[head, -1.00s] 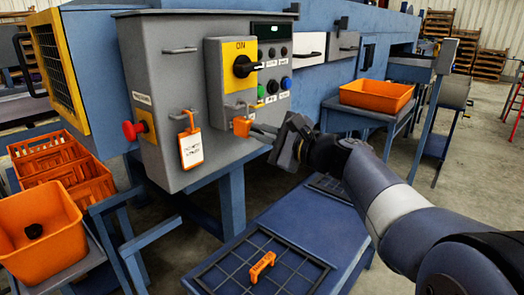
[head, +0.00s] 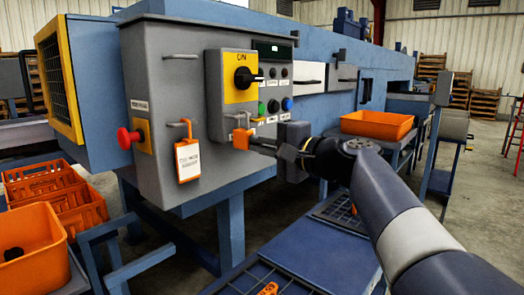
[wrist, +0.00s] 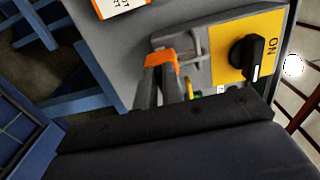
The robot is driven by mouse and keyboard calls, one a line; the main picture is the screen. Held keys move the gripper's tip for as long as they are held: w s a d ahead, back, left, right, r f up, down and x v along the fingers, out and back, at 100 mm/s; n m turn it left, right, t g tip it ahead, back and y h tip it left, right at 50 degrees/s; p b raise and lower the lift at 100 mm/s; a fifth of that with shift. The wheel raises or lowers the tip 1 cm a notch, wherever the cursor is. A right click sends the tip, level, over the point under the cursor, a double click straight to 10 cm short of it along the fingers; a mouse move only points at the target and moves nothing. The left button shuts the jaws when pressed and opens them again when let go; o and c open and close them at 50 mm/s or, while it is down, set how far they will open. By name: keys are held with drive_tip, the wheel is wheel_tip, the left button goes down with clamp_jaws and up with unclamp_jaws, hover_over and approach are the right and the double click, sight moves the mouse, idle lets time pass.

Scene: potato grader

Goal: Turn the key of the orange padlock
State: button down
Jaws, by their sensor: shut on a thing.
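The orange padlock (head: 241,138) hangs on a metal hasp (head: 238,118) low on the grey switch panel, under the yellow plate with the black rotary switch. In the wrist view the padlock (wrist: 161,58) shows just beyond my fingertips. My gripper (head: 256,143) comes in from the right, its fingers at the padlock's right-hand side. In the wrist view the fingers (wrist: 160,85) are close together, pointing at the padlock's lower end. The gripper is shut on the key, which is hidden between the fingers.
The rotary switch (head: 244,77) sits above the padlock, with push buttons to its right. An orange-shackled tag (head: 187,160) hangs to the left, near a red knob (head: 128,138). An orange bin (head: 376,124) stands at right. A blue table with a grid lies below.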

idle(0.4)
drive_tip(key=c, duration=1.5)
unclamp_jaws()
drive_tip(key=shift+c, duration=0.2)
drive_tip(key=shift+d, duration=0.1)
drive_tip(key=v, duration=1)
drive_tip(key=shift+s+d+p, duration=0.2)
drive_tip(key=shift+s+p, duration=0.1)
drive_tip(key=shift+p, duration=0.1)
drive_tip(key=shift+w+a, duration=0.1)
drive_tip(key=x, duration=1)
drive_tip(key=shift+w+a+b, duration=0.2)
drive_tip(key=shift+b, duration=0.2)
